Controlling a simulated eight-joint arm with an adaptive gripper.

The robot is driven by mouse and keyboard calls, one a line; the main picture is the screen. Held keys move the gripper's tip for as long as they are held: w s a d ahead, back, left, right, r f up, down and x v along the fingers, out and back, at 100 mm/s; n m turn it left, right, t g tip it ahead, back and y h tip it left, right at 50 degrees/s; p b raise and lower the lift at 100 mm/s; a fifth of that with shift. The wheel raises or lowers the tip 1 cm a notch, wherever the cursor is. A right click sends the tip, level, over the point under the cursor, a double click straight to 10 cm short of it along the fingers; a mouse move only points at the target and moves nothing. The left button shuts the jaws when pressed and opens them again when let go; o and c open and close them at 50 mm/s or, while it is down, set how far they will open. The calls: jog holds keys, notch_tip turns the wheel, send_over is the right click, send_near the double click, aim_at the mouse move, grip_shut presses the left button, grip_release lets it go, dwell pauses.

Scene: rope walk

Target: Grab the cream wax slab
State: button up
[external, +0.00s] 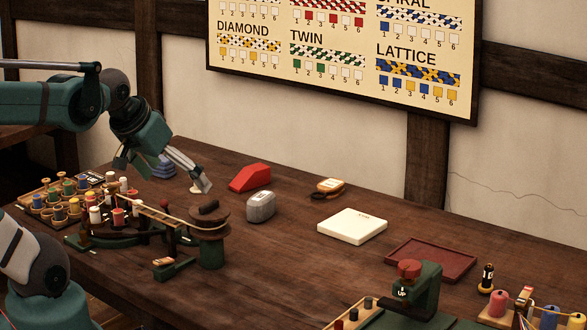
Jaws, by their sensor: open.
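A flat cream block (352,226) with small reddish lettering lies on the table right of centre. A much smaller cream piece (195,189) lies on the table at left, partly hidden behind my fingers. The lettering is too small to read, and I cannot tell for certain which of the two is the wax slab. My gripper (203,183) is open and tilted down to the right. Its fingers appear close to the small cream piece and well left of the large block. How high they are above the table is unclear.
A turntable-like winder (209,225) stands in front of my gripper, beside a rack of spools (62,205). An empty dark red tray (430,259) and a green press (416,290) are at right.

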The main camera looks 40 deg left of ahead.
jog(key=w+d+r+n+g+h+p, duration=0.1)
jog(key=w+d+r+n, duration=0.15)
jog(key=w, duration=0.45)
jog(key=w+d+r+n+g+p, duration=0.1)
jog(key=w+r+n+p, duration=0.15)
jog(key=w, duration=0.35)
jog(key=n+g+h+p, duration=0.3)
jog(key=n+g+p, duration=0.2)
jog(key=n, duration=0.7)
send_over(343, 219)
jog(key=a, duration=0.1)
jog(key=f, duration=1.9)
jog(key=shift+s+f, duration=0.2)
jog(key=shift+s, duration=0.05)
jog(key=shift+w+d+f, duration=0.1)
jog(key=shift+w+f, duration=0.1)
jog(key=shift+f, duration=0.3)
jog(key=shift+h, duration=0.3)
jog(key=shift+x, duration=1.3)
